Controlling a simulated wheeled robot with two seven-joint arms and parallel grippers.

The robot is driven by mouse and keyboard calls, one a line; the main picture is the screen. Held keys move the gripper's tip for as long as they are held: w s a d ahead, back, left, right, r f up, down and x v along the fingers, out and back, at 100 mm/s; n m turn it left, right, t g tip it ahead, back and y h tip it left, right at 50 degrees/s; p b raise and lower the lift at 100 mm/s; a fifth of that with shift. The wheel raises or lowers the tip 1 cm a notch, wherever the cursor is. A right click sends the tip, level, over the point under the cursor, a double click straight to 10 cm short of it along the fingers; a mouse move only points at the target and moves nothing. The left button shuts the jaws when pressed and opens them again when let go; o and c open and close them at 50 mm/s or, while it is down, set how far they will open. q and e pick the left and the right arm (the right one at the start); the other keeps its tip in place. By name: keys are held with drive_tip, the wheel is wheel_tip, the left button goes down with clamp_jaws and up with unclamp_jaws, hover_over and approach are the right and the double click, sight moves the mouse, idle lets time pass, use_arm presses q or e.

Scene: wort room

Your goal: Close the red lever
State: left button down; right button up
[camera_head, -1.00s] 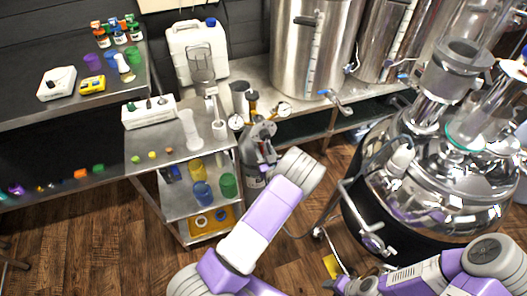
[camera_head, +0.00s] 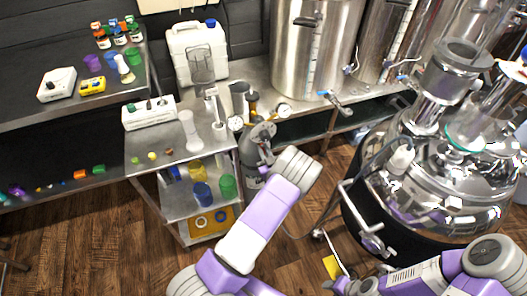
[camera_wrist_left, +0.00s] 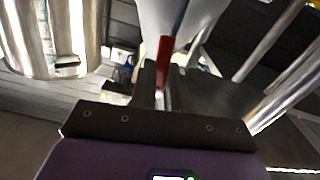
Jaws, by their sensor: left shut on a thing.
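The red lever (camera_wrist_left: 165,58) shows in the left wrist view as a narrow red bar between the two dark fingers of my left gripper (camera_wrist_left: 163,85). My left gripper is shut on it. In the head view my right arm comes in at the lower right. Its dark gripper (camera_head: 343,286) is small and partly cut off, so its fingers cannot be made out.
A metal cart (camera_head: 160,160) with cups on its shelves stands left of my left gripper. A steel bench with a large pot (camera_head: 300,50) and a white canister (camera_head: 196,50) is behind. A shiny round vessel (camera_head: 440,190) stands at right. Wooden floor shows below.

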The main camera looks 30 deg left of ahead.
use_arm(q)
drive_tip(key=shift+w+d+r+n, duration=0.2)
drive_tip(key=shift+r+n, duration=0.1)
drive_tip(key=shift+n, duration=2.45)
drive_tip(key=shift+w+d+r+n, duration=0.25)
drive_tip(key=shift+r+n, duration=0.1)
drive_tip(key=shift+n, duration=2.35)
drive_tip(key=shift+w+d+r+n, duration=0.2)
drive_tip(key=shift+r+n, duration=0.1)
drive_tip(key=shift+n, duration=2.45)
drive_tip(key=c, duration=1.1)
unclamp_jaws()
